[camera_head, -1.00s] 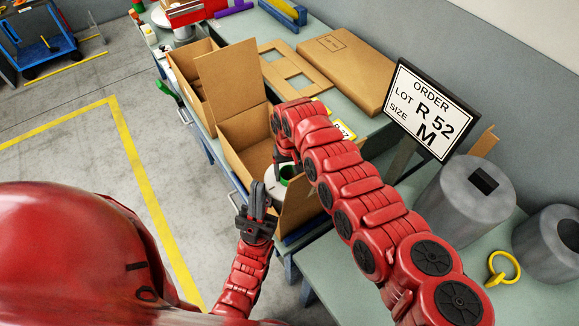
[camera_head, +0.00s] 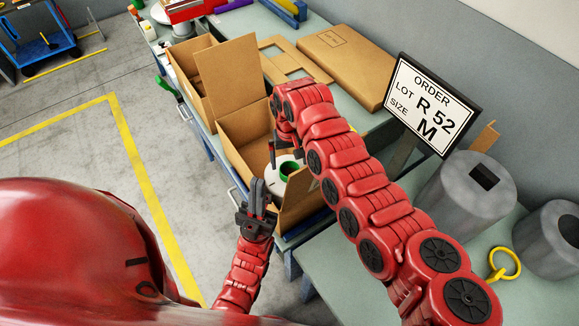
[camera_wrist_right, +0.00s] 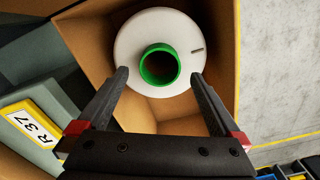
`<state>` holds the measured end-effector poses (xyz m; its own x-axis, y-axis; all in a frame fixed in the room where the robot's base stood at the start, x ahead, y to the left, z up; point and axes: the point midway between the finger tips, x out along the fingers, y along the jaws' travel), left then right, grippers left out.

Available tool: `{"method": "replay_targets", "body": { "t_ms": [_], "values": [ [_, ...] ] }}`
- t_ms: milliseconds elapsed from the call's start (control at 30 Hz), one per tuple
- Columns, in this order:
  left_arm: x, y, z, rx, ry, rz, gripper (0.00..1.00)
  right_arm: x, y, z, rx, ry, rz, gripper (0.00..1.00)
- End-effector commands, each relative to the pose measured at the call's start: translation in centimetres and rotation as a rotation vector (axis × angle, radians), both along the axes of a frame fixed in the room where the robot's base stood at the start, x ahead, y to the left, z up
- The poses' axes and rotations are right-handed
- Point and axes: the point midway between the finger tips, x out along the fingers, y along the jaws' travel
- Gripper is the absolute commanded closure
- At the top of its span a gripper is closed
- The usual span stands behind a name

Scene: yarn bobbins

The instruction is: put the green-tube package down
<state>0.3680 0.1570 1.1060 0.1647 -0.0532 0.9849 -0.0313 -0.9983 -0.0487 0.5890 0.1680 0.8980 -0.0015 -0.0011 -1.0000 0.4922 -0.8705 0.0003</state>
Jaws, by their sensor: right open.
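The green-tube package (camera_head: 284,174) is a white, round yarn bobbin with a green tube in its middle. It is inside an open cardboard carton (camera_head: 246,129), near the carton's front end. In the right wrist view the package (camera_wrist_right: 130,40) faces the camera, with carton walls around it. My right gripper (camera_wrist_right: 160,74) is open, its two fingertips apart on either side of the tube over the lower part of the white face. The package's underside is hidden. My left gripper (camera_head: 257,192) is shut and empty, just outside the carton, left of the package.
An order sign (camera_head: 430,103) reads LOT R 52, SIZE M. A flat closed carton (camera_head: 346,66) lies behind. Grey cylinders (camera_head: 463,193) and a yellow ring (camera_head: 504,264) are on the right table.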

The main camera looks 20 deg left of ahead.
Motion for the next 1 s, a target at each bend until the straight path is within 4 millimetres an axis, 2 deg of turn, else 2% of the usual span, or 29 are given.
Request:
{"method": "replay_targets", "body": {
  "t_ms": [33,200,400,1000],
  "values": [
    [0.0,0.0,-0.7,0.0,0.001,0.0,1.0,0.2,0.2,1.0,0.007,-0.008,0.0,0.0],
    [0.0,0.0,-1.7,0.0,0.0,0.0,1.0,0.1,0.1,4.6,0.004,-0.006,0.001,0.0],
    [0.0,0.0,-2.2,0.0,0.0,0.0,1.0,0.1,0.1,7.3,0.003,-0.005,0.001,0.0],
    [0.0,0.0,-2.2,0.0,0.0,0.0,1.0,0.0,0.1,7.8,0.002,-0.001,0.002,0.0]
  ]
}}
